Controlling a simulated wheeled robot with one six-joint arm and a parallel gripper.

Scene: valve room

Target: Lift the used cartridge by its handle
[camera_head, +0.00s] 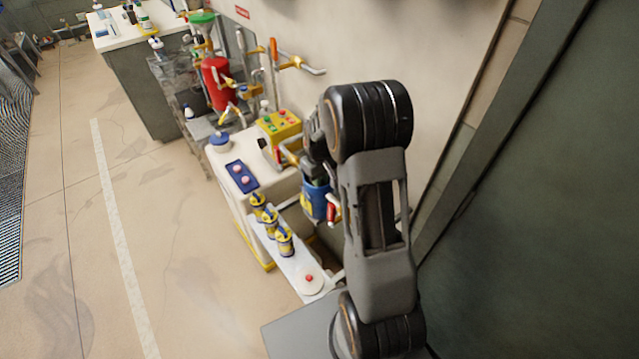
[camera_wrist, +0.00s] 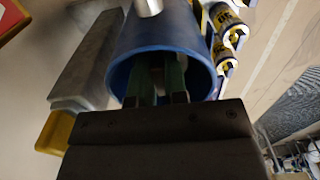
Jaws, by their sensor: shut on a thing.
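My gripper (camera_head: 315,160) points down at a blue cylinder (camera_head: 317,203) beside the white bench. In the wrist view the blue cylinder (camera_wrist: 158,42) shows its open round rim, and the gripper's two fingers (camera_wrist: 162,82) reach inside that rim. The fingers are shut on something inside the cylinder. The used cartridge and its handle cannot be made out; the fingers and the rim hide them. My arm covers part of the cylinder's right side in the head view.
Several yellow-and-blue cartridges (camera_head: 270,223) stand on a white shelf left of the cylinder. A round white piece with a red button (camera_head: 309,278) is at the shelf's near end. A yellow control box (camera_head: 281,124) stands behind. The floor to the left is clear.

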